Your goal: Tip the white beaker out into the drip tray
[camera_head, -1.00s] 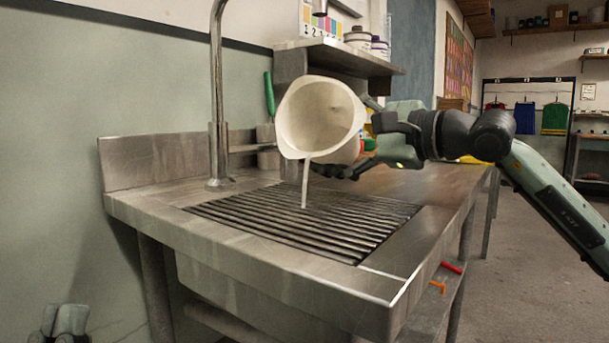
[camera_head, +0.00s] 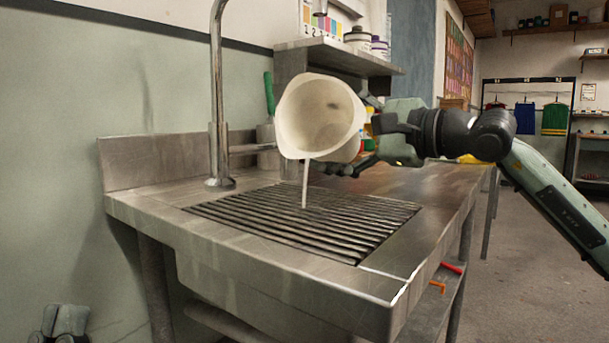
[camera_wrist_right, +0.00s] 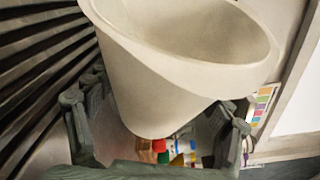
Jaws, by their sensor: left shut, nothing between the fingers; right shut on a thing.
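The white beaker (camera_head: 345,150) is tipped on its side above the drip tray (camera_head: 300,228), its mouth facing left and towards me. A thin pale stream (camera_head: 305,185) runs from its lower lip down to the dark slats. My right gripper (camera_head: 362,135) is shut on the beaker from the right. In the right wrist view the beaker (camera_wrist_right: 165,85) stands between the fingers, and the inside that shows looks empty of any deep liquid. My left gripper (camera_head: 65,319) is shut and empty at the bottom left, low down and away from the beaker.
A tall metal tap pipe (camera_head: 218,100) rises left of the tray. A steel shelf (camera_head: 335,55) with tubs (camera_head: 358,38) hangs behind the beaker. A green-handled brush (camera_head: 268,92) stands near the wall. The bench top right of the tray is mostly clear.

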